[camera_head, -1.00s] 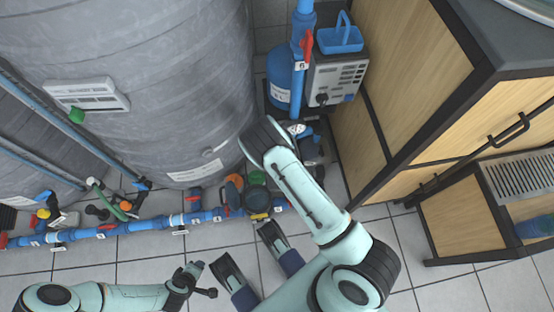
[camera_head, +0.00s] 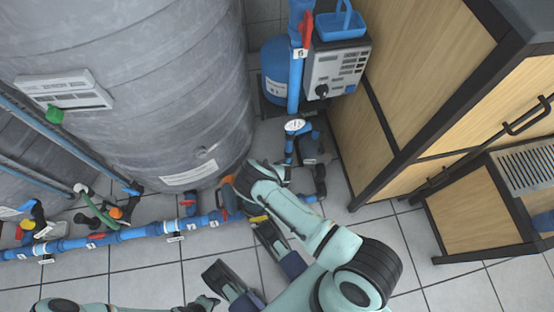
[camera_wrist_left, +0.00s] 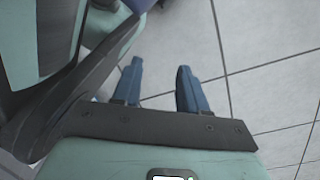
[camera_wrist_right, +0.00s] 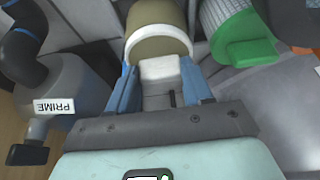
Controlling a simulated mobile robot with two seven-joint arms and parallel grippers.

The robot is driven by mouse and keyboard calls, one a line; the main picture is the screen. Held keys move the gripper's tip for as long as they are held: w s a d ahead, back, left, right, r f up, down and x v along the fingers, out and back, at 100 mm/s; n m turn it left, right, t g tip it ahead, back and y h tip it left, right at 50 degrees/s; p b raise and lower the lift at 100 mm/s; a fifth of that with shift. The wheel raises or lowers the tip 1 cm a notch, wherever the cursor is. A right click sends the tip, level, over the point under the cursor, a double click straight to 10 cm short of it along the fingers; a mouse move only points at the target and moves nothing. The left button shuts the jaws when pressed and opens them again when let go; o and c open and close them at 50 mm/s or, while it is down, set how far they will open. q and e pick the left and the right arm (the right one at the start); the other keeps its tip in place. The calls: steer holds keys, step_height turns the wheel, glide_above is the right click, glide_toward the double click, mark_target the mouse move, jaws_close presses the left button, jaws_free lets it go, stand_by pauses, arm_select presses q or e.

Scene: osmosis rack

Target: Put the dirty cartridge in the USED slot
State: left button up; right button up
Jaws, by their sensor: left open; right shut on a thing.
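In the right wrist view, my right gripper (camera_wrist_right: 160,78) is shut on the pale grip of a cartridge. The cartridge (camera_wrist_right: 158,44) has a dull olive-brown body with a white collar, and its far part runs out of the picture. I take it to be the dirty cartridge; no label on it can be read. In the head view, my right arm reaches over the floor pipes and hides this gripper and the cartridge. My left gripper (camera_wrist_left: 160,72) is open and empty above the floor tiles in the left wrist view. No USED marking can be read in any view.
A cartridge with a green end (camera_wrist_right: 248,52) lies just right of the held one. A grey valve marked PRIME (camera_wrist_right: 55,104) is at left. In the head view, a large grey tank (camera_head: 150,90), blue floor pipe (camera_head: 130,236) and wooden cabinet (camera_head: 400,90) surround the arm.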

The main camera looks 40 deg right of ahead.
arm_select(q)
steer(key=shift+s, duration=0.15)
arm_select(e)
steer(key=shift+f, duration=0.15)
steer(key=o, duration=1.4)
arm_select(q)
steer(key=shift+s+f, duration=0.1)
